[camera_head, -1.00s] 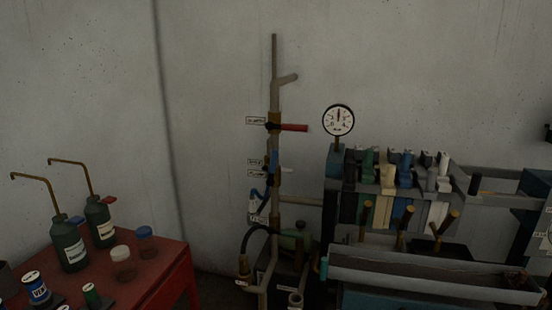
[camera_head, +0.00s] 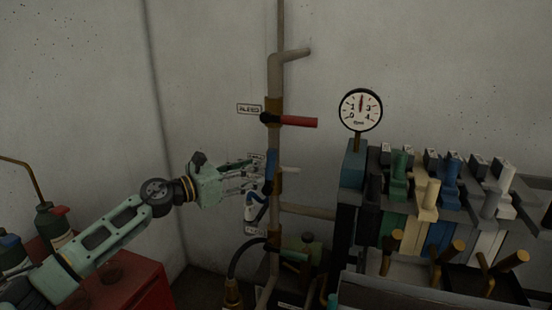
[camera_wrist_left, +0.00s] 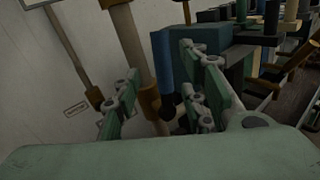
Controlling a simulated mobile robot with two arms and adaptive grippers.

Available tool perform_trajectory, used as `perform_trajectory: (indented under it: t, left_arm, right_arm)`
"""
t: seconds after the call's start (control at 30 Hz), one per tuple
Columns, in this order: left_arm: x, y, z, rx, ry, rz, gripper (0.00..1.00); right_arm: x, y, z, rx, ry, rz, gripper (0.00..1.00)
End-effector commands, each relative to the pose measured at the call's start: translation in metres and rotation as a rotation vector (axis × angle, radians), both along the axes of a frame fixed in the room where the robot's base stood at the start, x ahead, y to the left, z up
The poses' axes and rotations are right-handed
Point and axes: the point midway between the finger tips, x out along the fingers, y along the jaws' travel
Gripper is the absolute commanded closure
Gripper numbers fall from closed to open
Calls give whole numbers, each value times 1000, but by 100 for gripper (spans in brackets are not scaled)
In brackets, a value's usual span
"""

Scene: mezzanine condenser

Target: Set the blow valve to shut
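A vertical pipe (camera_head: 275,85) carries a valve with a red lever (camera_head: 298,121) pointing right and, below it, a valve with a blue handle (camera_head: 270,173) standing about upright along the pipe. Small labels sit left of the blue handle, partly hidden and too small to read surely. My left gripper (camera_head: 250,180) reaches in from the left at the blue handle. In the left wrist view its fingers (camera_wrist_left: 160,100) are spread, and the blue handle (camera_wrist_left: 163,62) shows between them beside the pipe (camera_wrist_left: 130,50). I cannot tell whether a finger touches it. My right gripper is out of view.
A round gauge (camera_head: 360,109) stands right of the pipe, above a row of coloured levers (camera_head: 449,180). A dark hose (camera_head: 237,255) curves below the valve. The wall is close behind the pipe.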

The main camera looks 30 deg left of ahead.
Motion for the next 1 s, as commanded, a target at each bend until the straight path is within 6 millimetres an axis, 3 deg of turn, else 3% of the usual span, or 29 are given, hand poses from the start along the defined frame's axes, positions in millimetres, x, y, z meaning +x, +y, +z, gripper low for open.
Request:
perform_trajectory:
  t: [0.4, 0.53, 0.77, 1.0]
  left_arm:
    - [40, -14, 5, -9, -2, 2, 61]
    - [55, -20, 4, -10, -2, 1, 61]
    - [70, -26, 1, -6, 0, 1, 61]
    - [72, -27, -1, -6, 2, 1, 61]
  right_arm:
    - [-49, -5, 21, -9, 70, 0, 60]
    - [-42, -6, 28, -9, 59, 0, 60]
    - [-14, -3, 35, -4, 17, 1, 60]
    - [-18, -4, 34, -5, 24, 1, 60]
